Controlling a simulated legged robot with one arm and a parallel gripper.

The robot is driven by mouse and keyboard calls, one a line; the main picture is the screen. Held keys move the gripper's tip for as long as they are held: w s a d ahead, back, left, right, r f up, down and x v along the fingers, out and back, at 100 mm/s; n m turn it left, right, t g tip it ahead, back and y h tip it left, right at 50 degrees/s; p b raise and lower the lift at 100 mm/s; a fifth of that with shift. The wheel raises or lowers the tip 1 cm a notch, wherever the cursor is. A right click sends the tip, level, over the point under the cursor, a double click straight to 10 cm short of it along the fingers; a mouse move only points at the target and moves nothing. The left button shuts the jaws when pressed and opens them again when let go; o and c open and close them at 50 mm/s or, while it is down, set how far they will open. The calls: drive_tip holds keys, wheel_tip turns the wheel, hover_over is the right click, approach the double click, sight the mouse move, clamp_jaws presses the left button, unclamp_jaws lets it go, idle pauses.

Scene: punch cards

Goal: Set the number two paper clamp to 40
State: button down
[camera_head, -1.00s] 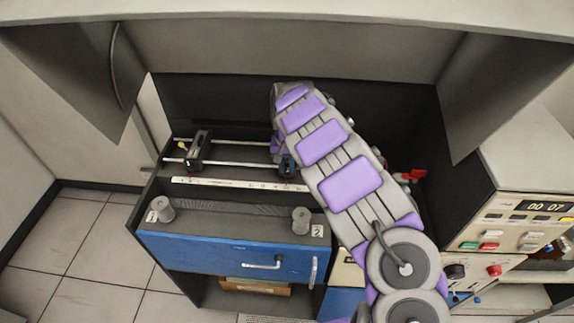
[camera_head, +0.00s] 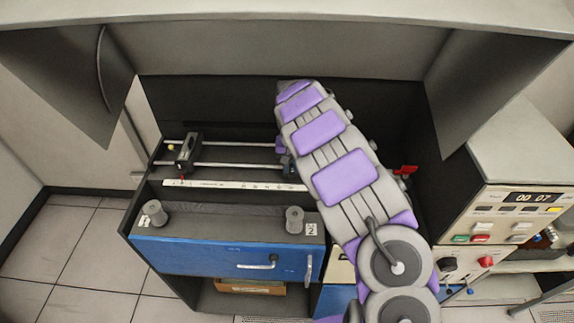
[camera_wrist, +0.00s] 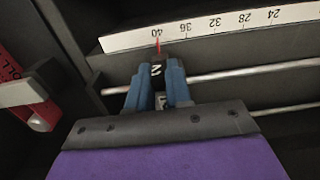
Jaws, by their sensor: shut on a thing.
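The number two paper clamp, a small black block marked 2 (camera_wrist: 156,72), sits on the metal rails in the wrist view. My gripper (camera_wrist: 157,80) is shut on it, with a blue finger on each side. The clamp's red pointer (camera_wrist: 157,46) stands at the 40 mark of the white scale (camera_wrist: 215,25), which reads upside down there. In the head view the scale (camera_head: 235,185) runs along the front of the rails, and my arm hides most of the gripper and this clamp.
Another black clamp (camera_head: 188,152) stands at the left of the rails. Two grey knobs, marked 1 (camera_head: 154,213) and 2 (camera_head: 294,219), stand above the blue drawer front (camera_head: 215,257). A red part (camera_wrist: 22,95) is left of my gripper. A control panel (camera_head: 510,220) is at right.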

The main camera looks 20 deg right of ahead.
drive_tip(key=shift+d, duration=0.1)
drive_tip(key=c, duration=1)
unclamp_jaws()
drive_tip(key=shift+d, duration=0.25)
drive_tip(key=shift+c, duration=0.2)
drive_tip(key=shift+a+r, duration=0.1)
drive_tip(key=shift+r, duration=0.4)
wheel_tip(320, 180, up, 16)
drive_tip(key=shift+r+p, duration=0.15)
drive_tip(key=shift+p, duration=0.25)
